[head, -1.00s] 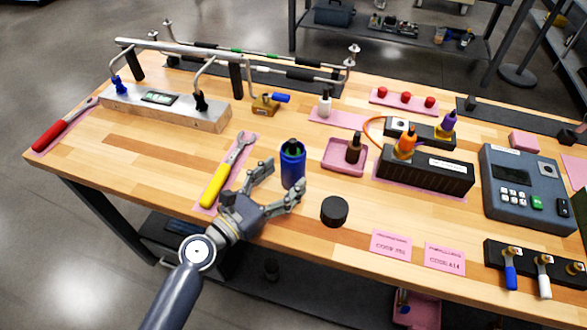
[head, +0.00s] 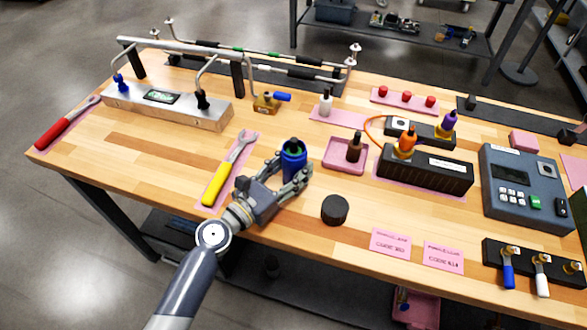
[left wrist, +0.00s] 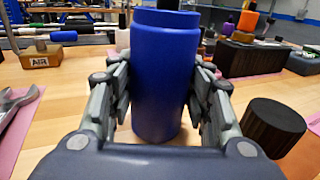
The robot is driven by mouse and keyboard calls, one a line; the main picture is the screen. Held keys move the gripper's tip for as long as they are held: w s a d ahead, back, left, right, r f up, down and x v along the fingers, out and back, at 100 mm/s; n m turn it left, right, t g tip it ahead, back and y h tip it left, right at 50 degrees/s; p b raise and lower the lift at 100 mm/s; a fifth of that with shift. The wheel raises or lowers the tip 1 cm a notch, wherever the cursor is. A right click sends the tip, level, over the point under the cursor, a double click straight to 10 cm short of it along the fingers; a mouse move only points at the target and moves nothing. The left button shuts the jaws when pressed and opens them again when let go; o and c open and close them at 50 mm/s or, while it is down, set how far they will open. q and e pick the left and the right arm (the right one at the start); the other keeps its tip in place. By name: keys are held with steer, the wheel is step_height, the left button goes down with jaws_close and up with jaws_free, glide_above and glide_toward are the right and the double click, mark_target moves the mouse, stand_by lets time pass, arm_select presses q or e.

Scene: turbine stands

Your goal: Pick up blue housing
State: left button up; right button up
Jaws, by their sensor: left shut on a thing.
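The blue housing (head: 294,160) is an upright blue cylinder with a dark top, standing on the wooden workbench in the head view. My left gripper (head: 288,170) is shut on it, with one finger on each side. In the left wrist view the blue housing (left wrist: 162,80) fills the middle between both fingers of my left gripper (left wrist: 160,100). Its base looks to be at the table surface; I cannot tell whether it is lifted. My right gripper is not in view.
A black round cap (head: 335,210) sits just right of the gripper. A yellow-handled wrench (head: 222,180) lies to the left. A pink tray (head: 333,163) with a brown bottle (head: 354,148) stands behind right. Bare wood (head: 150,180) lies at left.

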mark_target(286, 164)
arm_select(q)
steer(key=shift+r+p, duration=0.3)
steer(key=shift+r, duration=0.25)
step_height(286, 164, up, 2)
steer(key=shift+r+p, duration=0.1)
steer(key=shift+p, duration=0.55)
steer(key=s+d+r, duration=0.1)
steer(key=s+d, duration=0.1)
steer(key=s, duration=0.5)
steer(key=s+d+r, duration=0.1)
steer(key=s+d, duration=0.1)
steer(key=s, duration=0.6)
steer(key=shift+s, duration=0.25)
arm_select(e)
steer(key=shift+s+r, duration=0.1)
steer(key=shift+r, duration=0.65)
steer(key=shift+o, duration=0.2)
